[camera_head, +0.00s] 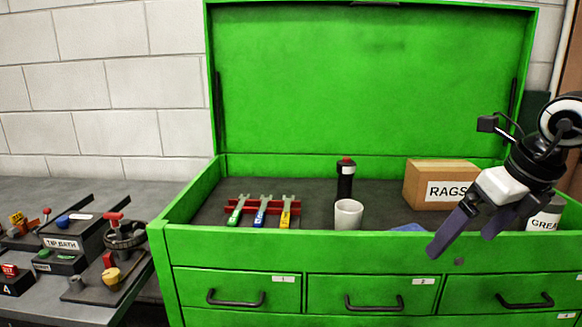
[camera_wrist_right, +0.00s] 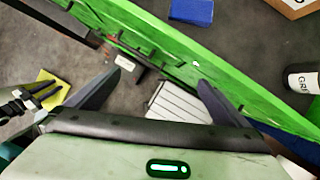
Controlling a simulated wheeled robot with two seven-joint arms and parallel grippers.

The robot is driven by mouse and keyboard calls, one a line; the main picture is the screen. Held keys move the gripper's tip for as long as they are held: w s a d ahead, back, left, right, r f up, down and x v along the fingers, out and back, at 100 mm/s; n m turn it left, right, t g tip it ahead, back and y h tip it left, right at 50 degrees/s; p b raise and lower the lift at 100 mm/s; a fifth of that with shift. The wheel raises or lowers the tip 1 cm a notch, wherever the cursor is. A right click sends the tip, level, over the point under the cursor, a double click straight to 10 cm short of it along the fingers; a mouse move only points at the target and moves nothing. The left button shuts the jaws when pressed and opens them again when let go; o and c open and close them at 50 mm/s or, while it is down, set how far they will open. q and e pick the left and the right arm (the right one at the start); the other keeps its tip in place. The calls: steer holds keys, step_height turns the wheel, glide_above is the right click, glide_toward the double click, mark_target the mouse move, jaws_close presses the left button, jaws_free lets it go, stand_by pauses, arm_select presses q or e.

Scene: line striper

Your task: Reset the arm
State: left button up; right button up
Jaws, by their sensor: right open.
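My right gripper (camera_head: 460,245) hangs over the front edge of the green tool chest (camera_head: 370,245) at the right, pointing down and left. Its two dark fingers are spread, with nothing between them. They also show apart and empty in the right wrist view (camera_wrist_right: 160,80), above the chest's front and the floor. My left gripper does not show in the head view.
The chest top holds a rags box (camera_head: 440,184), a white cup (camera_head: 348,214), a black bottle (camera_head: 345,180) and a red rack (camera_head: 250,208) of wrenches. A grease can (camera_head: 545,215) stands behind my right gripper. A grey bench (camera_head: 85,312) with fixtures is at left.

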steer(key=s+a+f+m+y, duration=0.2)
steer(key=a+y, duration=0.4)
steer(key=a, duration=0.4)
steer(key=s+a+f+m+g+y, duration=0.1)
steer(key=s+a+f+y, duration=0.3)
steer(key=a, duration=0.7)
steer(key=s+a+f+m+y, duration=0.1)
steer(key=a+m+y, duration=0.1)
steer(key=a+y, duration=0.65)
steer(key=w+d+f+m+t+h, duration=0.1)
steer(key=d+f+m+t+h, duration=0.3)
steer(key=f+m+t+h, duration=0.55)
steer(key=w+d+f+m+t+h, duration=0.15)
steer(key=d+f+m+t, duration=0.35)
steer(key=m, duration=0.9)
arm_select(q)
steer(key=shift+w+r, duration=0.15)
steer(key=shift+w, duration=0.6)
arm_select(e)
steer(key=s+d+f+m+g+h, duration=0.3)
steer(key=s+f+m+g, duration=0.1)
steer(key=s+f, duration=0.5)
steer(key=s+d+f+m+g+h, duration=0.3)
steer(key=s+f, duration=0.7)
steer(key=f, duration=0.4)
steer(key=shift+d+f+m+g+h, duration=0.35)
steer(key=shift+m+g, duration=0.5)
steer(key=shift+m, duration=0.3)
